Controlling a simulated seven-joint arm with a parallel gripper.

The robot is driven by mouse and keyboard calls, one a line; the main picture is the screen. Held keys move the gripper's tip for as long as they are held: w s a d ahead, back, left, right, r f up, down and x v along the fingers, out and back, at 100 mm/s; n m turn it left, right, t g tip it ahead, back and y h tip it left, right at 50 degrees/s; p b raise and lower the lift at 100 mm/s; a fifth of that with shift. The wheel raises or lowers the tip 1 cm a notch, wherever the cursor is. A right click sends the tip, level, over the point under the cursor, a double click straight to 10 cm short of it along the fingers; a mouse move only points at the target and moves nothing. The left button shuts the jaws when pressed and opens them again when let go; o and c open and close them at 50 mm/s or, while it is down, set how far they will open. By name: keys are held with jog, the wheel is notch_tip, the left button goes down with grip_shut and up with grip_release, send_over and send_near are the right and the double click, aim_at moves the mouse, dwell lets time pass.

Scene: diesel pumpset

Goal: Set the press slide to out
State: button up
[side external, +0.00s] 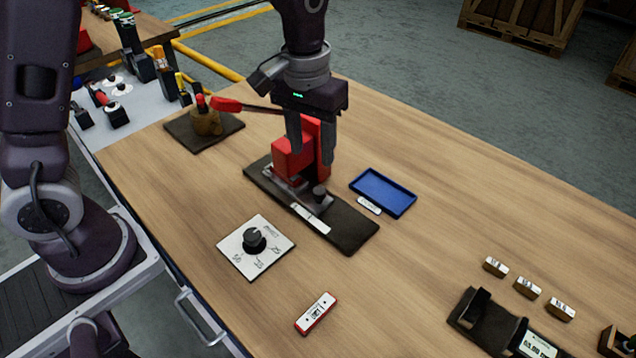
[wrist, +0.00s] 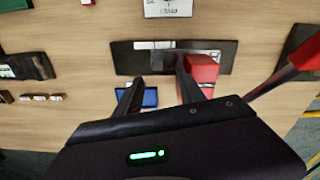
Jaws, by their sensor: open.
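The red press (side external: 293,160) stands on a long dark base plate (side external: 352,232) in the middle of the table. In front of it on the plate are a grey slide part with a small dark knob (side external: 320,194) and a white label strip (side external: 310,218). My gripper (side external: 311,158) points down at the press, its fingers apart and overlapping the red body in the side view. In the wrist view my gripper (wrist: 158,77) is open with nothing between its fingers, and the red body (wrist: 203,69) is beside the right finger. Contact cannot be told. The slide's position is unclear.
A blue tray (side external: 383,194) lies close right of the plate. A white dial panel (side external: 256,247) and a red-edged label block (side external: 316,313) are in front. A red-handled lever (side external: 228,104) on a dark base is behind left. Several small brass blocks (side external: 527,287) lie right.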

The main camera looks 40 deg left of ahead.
aim_at(320, 190)
jog(key=shift+g, duration=0.3)
jog(key=f, duration=0.6)
jog(key=w+f, duration=0.1)
jog(key=f, duration=0.3)
jog(key=shift+d, duration=0.35)
grip_shut()
jog(key=shift+w, duration=0.1)
dwell(0.4)
